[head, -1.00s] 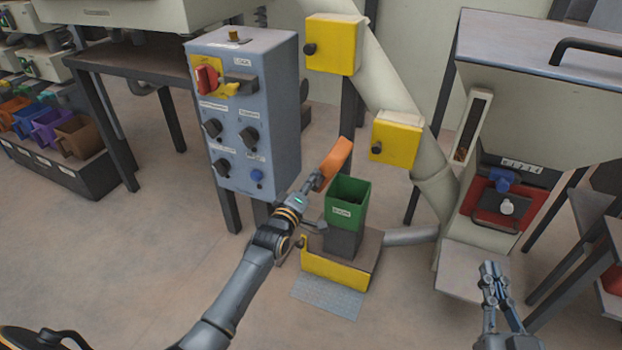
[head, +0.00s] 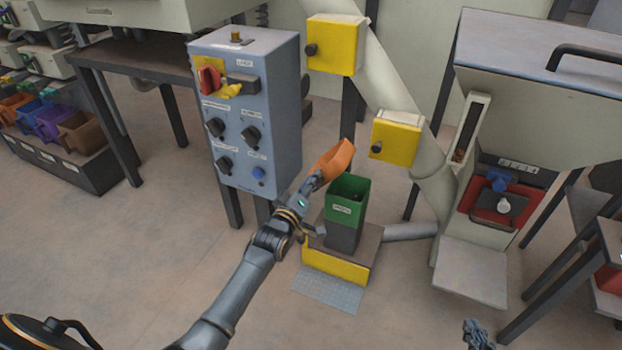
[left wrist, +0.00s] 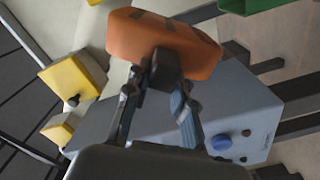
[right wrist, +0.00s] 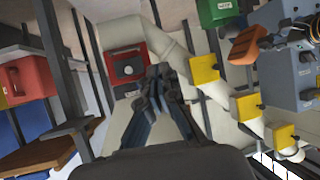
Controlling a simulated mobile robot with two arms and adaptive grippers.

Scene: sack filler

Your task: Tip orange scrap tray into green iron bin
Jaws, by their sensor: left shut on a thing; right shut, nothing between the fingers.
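The orange scrap tray (head: 336,158) is held in the air by my left gripper (head: 315,182), which is shut on it. The tray is tilted and sits just above and left of the green bin (head: 345,211). In the left wrist view the tray (left wrist: 150,40) is across the fingertips, and a corner of the bin (left wrist: 250,5) shows at the top. The bin stands upright and open; its inside is dark and its contents are unclear. My right gripper (head: 478,335) is shut and empty at the bottom edge, far from the tray. Whether scrap is in the tray cannot be told.
The bin's stand has a yellow front (head: 335,266). A blue-grey control box (head: 245,110) stands close to the left of the tray. A pale slanting pipe with yellow boxes (head: 396,140) is behind the bin. Open floor lies in front.

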